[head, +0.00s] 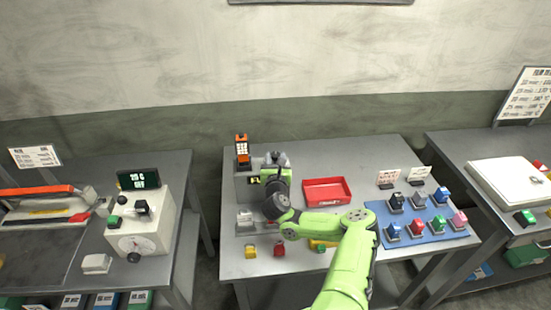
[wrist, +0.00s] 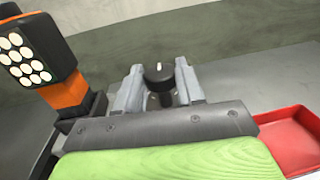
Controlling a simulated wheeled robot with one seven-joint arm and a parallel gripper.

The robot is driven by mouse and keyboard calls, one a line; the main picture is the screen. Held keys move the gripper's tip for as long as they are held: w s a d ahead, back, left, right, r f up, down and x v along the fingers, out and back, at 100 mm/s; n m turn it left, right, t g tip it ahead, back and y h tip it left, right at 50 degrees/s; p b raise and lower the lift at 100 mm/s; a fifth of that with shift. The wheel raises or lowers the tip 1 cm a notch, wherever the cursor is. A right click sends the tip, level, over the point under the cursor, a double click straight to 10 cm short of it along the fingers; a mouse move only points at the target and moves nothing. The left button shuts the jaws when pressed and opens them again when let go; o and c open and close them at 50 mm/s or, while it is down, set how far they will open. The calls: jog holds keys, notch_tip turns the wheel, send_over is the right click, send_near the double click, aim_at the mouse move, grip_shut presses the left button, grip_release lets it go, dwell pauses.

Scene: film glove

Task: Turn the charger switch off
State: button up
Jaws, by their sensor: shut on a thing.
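The charger (head: 245,188) is a grey box with a small lit display, at the back left of the middle table; my gripper hides its right part. In the wrist view the switch (wrist: 158,71) is a black round knob with a white mark pointing roughly up the picture. My gripper (wrist: 160,88) has one grey finger on each side of the knob and is shut on it. In the head view my gripper (head: 275,160) is at the charger's right end, and the knob is hidden there. An orange handset (head: 242,149) with white keys stands on the charger, also left in the wrist view (wrist: 68,95).
A red tray (head: 327,203) lies right of my gripper. A blue mat (head: 408,229) with several coloured blocks is further right. Small yellow and red pieces lie at the table's front. A machine with a dial (head: 142,243) stands on the left table.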

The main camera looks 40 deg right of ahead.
jog(key=shift+r, duration=0.15)
jog(key=n+t+y+p, duration=0.1)
jog(key=n+y+p, duration=0.1)
jog(key=p, duration=0.1)
jog(key=shift+s+d+r+t+y, duration=0.1)
jog(key=shift+s+d+t+y, duration=0.1)
jog(key=shift+t+y, duration=0.15)
jog(key=shift+d+f+n+t+y+p, duration=0.1)
jog(key=shift+n+t+y+p, duration=0.2)
jog(key=shift+n+y, duration=0.2)
jog(key=shift+d+f+n+t+y+p, duration=0.1)
jog(key=shift+n+t+y+p, duration=0.05)
jog(key=shift+n+t+y, duration=0.35)
jog(key=y, duration=0.1)
jog(key=n+y+b, duration=0.1)
jog(key=shift+d+f+t+y, duration=0.1)
jog(key=shift+f+t+y, duration=0.05)
jog(key=shift+t+y, duration=0.15)
jog(key=n+y+b, duration=0.1)
jog(key=y, duration=0.1)
jog(key=n+y+b, duration=0.1)
jog(key=y+b, duration=0.1)
jog(key=shift+d+f+n+t, duration=0.15)
jog(key=shift+n+t, duration=0.1)
jog(key=shift+n, duration=0.15)
jog(key=shift+n+y+b, duration=0.8)
jog(key=shift+y+b, duration=0.35)
jog(key=shift+n+y+b, duration=0.5)
jog(key=shift+y, duration=0.3)
jog(key=shift+r, duration=0.25)
